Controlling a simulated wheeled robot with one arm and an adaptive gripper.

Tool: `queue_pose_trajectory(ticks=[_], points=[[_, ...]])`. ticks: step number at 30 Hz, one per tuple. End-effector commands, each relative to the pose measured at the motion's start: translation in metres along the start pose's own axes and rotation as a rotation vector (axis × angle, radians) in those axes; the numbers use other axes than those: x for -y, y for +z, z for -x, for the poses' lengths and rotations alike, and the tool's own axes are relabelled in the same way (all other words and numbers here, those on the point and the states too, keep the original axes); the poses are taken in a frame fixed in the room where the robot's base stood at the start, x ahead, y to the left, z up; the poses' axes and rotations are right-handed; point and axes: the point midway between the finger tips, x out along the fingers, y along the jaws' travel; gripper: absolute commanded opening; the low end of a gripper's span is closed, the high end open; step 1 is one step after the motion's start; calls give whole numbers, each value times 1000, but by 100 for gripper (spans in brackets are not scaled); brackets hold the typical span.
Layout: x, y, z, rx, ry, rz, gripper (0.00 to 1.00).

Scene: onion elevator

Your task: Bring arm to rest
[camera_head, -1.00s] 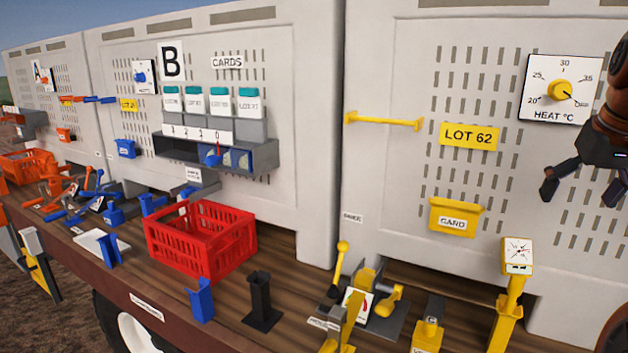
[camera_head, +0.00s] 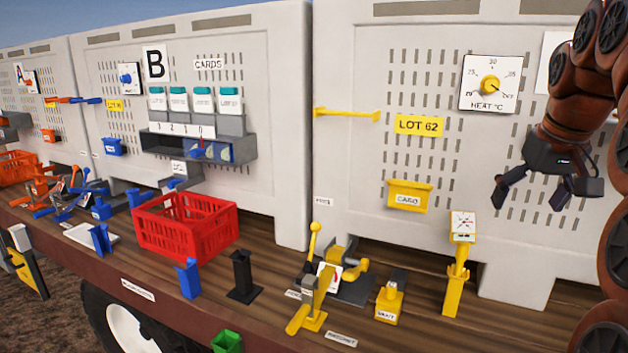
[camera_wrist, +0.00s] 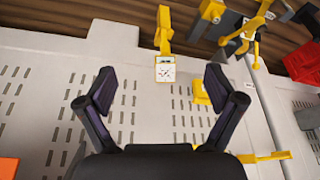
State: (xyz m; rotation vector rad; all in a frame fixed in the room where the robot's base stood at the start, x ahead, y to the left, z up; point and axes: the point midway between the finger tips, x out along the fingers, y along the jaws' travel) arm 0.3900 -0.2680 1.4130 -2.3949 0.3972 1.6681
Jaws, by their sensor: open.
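My gripper (camera_head: 528,200) is at the right of the head view, fingers spread and empty, in front of the slotted grey panel. My brown arm reaches down to it from the upper right. In the wrist view, my gripper (camera_wrist: 163,95) shows two dark fingers held wide apart with nothing between them. Beyond them is the yellow post with a white dial (camera_wrist: 166,69), which also stands left of my gripper in the head view (camera_head: 463,226).
The heat dial (camera_head: 488,83), LOT 62 sign (camera_head: 419,126) and yellow card holder (camera_head: 409,195) are on the panel left of my gripper. A yellow-handled device (camera_head: 326,277) and a red crate (camera_head: 184,228) stand on the wooden deck. Space directly around the fingers looks clear.

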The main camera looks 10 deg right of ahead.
Motion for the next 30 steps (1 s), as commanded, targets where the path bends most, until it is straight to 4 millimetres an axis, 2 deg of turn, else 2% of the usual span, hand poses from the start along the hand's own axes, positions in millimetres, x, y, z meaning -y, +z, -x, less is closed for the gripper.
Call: queue_pose_trajectory(ticks=[7,13,21,30], points=[[39,18,-22,52,-24,52,92],[86,50,-51,120,-48,116,92],[143,116,-91,224,-69,198,92],[180,208,-133,339,-68,270,92]])
